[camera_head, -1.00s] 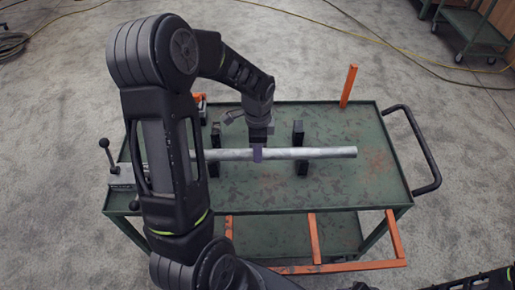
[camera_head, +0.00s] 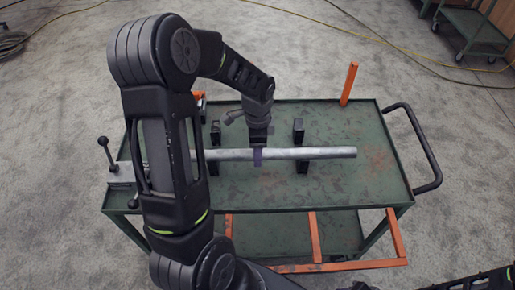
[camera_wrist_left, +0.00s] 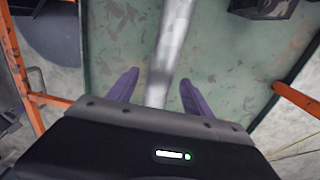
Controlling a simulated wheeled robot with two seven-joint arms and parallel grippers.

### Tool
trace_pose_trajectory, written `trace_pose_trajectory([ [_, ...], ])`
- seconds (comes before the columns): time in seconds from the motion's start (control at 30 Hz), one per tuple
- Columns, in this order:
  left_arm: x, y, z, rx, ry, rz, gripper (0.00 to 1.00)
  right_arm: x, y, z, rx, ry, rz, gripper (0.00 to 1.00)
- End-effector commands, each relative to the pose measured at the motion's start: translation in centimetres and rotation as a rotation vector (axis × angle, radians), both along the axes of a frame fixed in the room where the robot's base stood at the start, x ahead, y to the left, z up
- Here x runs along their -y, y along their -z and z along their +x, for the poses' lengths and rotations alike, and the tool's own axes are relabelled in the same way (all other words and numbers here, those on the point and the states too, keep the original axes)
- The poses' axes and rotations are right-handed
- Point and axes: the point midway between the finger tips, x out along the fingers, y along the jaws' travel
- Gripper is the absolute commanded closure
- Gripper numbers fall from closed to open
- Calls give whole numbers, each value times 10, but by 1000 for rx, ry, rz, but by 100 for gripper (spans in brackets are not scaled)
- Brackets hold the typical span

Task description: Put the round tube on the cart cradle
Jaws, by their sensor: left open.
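The round tube (camera_head: 325,153) is a long grey metal pipe lying lengthwise on the green cart (camera_head: 375,185). It runs between the black posts of the cradle (camera_head: 299,130), with a second pair of posts (camera_head: 215,134) nearer my arm. It looks level, but its contact with the cradle is hard to see. My left gripper (camera_head: 257,158) is open over the tube between the two pairs of posts. In the left wrist view, its purple fingers (camera_wrist_left: 156,88) stand either side of the tube (camera_wrist_left: 173,40), with gaps on both sides. My arm hides part of the tube's left end. My right gripper is out of view.
An orange upright (camera_head: 349,84) stands at the cart's back edge. A black handle (camera_head: 425,150) is at the right end and a lever clamp (camera_head: 108,155) at the left. An orange frame (camera_head: 314,238) sits at the front. The cart top's right part is clear.

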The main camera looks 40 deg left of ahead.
Motion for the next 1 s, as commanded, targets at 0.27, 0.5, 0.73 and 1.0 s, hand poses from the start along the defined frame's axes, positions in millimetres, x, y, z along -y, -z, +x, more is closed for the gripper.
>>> trace_pose_trajectory([
  [0.27,0,-7,0,0,0,0,41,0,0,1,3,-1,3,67],
  [0.5,0,-44,1,4,0,0,41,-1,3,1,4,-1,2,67],
  [0.73,0,-74,0,1,0,0,41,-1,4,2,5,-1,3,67],
  [1.0,0,-78,0,-1,0,-1,41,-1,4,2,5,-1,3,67],
])
